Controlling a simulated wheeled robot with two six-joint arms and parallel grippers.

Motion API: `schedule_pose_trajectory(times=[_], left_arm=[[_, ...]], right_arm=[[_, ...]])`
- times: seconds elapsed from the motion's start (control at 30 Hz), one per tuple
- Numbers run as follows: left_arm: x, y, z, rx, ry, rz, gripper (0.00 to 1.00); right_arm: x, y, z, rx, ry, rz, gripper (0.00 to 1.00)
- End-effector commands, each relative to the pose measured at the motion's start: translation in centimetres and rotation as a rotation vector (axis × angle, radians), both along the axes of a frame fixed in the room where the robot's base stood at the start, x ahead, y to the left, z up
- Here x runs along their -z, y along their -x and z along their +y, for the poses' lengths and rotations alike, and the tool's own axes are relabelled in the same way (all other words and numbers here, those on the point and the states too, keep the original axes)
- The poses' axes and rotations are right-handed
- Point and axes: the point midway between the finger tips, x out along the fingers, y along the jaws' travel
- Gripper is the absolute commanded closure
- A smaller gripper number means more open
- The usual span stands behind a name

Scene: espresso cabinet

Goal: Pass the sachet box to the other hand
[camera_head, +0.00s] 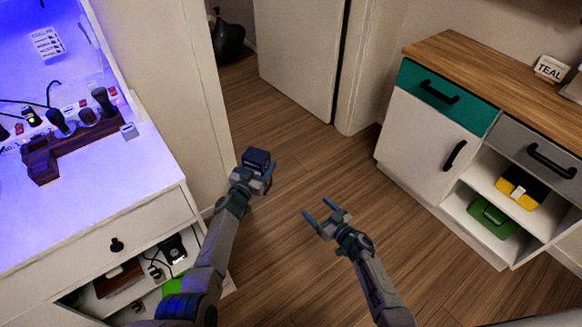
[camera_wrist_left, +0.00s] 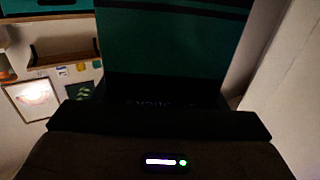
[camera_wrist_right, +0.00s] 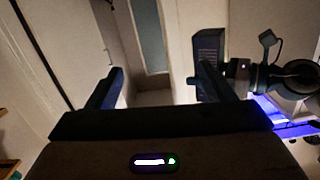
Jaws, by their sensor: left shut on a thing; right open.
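The sachet box (camera_head: 257,156) is a small dark block held in my left gripper (camera_head: 256,172), over open floor between the two cabinets. In the left wrist view the box (camera_wrist_left: 170,45) looks dark green and fills the upper middle; my left fingertips are hidden there. My right gripper (camera_head: 321,210) is open and empty, to the right of the box and nearer, with a clear gap between them. In the right wrist view its two fingers (camera_wrist_right: 158,88) stand apart, and the dark box (camera_wrist_right: 208,45) shows beyond the right finger, beside my left gripper.
At right a wood-topped cabinet (camera_head: 430,130) has a teal drawer (camera_head: 445,96) and open shelves with a yellow-black box (camera_head: 519,188) and a green box (camera_head: 492,217). The wood floor between is clear.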

Motion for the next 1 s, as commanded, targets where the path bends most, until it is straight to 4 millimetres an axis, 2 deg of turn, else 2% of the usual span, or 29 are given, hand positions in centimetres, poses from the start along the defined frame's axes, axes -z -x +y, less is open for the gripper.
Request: schedule_pose_trajectory(times=[0.03,0.2,0.3,0.4,0.53,0.67,1.0], left_arm=[[-0.1,0.0,0.0,0.0,0.0,-0.001,0.6],[0.0,0.0,0.0,0.0,0.0,-0.001,0.6],[0.0,0.0,0.0,0.0,0.0,-0.001,0.6],[0.0,0.0,0.0,0.0,0.0,-0.001,0.6],[0.0,0.0,0.0,0.0,0.0,-0.001,0.6],[0.0,0.0,0.0,0.0,0.0,-0.001,0.6],[0.0,0.0,0.0,0.0,0.0,-0.001,0.6]], right_arm=[[-2.8,-1.6,1.3,-0.06,-0.016,-0.045,0.25],[-10.1,-4.3,5.4,-0.283,-0.041,-0.129,0.25],[-13.3,-5.1,7.1,-0.394,-0.034,-0.144,0.25],[-15.1,-5.4,8.2,-0.468,-0.021,-0.142,0.25],[-16.1,-5.6,8.9,-0.512,-0.012,-0.135,0.25],[-16.3,-6.2,10.1,-0.519,-0.012,-0.132,0.25],[-16.3,-9.2,15.6,-0.517,-0.013,-0.131,0.25]])
